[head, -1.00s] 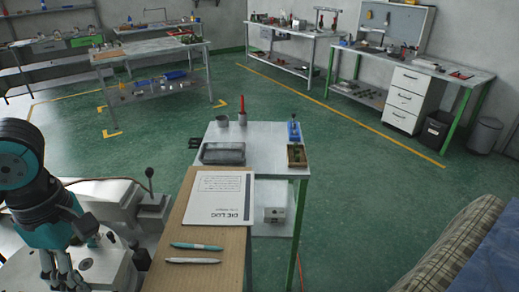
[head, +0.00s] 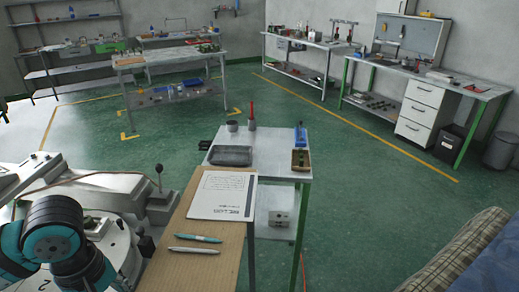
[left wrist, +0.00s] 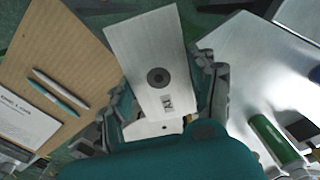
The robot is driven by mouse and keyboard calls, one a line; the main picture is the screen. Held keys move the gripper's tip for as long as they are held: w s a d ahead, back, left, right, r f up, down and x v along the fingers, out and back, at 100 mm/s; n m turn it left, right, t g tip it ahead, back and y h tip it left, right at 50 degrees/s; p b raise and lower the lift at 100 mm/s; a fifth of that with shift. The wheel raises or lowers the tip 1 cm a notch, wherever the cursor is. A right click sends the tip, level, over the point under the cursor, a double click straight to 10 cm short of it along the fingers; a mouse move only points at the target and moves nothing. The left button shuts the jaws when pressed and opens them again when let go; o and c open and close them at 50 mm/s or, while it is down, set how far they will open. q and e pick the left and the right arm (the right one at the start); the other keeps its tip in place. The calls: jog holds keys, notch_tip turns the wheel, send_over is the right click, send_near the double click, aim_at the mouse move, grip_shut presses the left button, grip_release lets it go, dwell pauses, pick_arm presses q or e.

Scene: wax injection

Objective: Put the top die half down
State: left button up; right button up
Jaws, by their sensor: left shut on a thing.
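The top die half (left wrist: 150,45) is a pale, flat block with a dark round hole and a small dark marking. It fills the upper middle of the left wrist view. My left gripper (left wrist: 163,92) is shut on it, with a finger along each side. Another pale surface shows just below the block; I cannot tell whether they touch. In the head view my left arm is at the lower left, and its fingers and the die half are hidden or out of frame. My right gripper is not in view.
A wooden board (head: 190,263) holds a printed sheet (head: 222,194), a teal pen (head: 198,238) and a white pen (head: 194,250). Behind it, a metal cart carries a grey tray (head: 230,156). A white machine (head: 110,200) stands left. Green floor is open beyond.

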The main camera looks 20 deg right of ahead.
pick_arm(q)
jog(key=s+f+m, duration=0.3)
jog(key=f+m, duration=0.2)
jog(key=f, duration=0.4)
jog(key=s+f+m, duration=0.2)
jog(key=f+m, duration=0.2)
jog(key=f, duration=0.5)
jog(key=shift+s+a+m, duration=0.4)
jog(key=shift+a, duration=0.05)
jog(key=shift+a, duration=0.15)
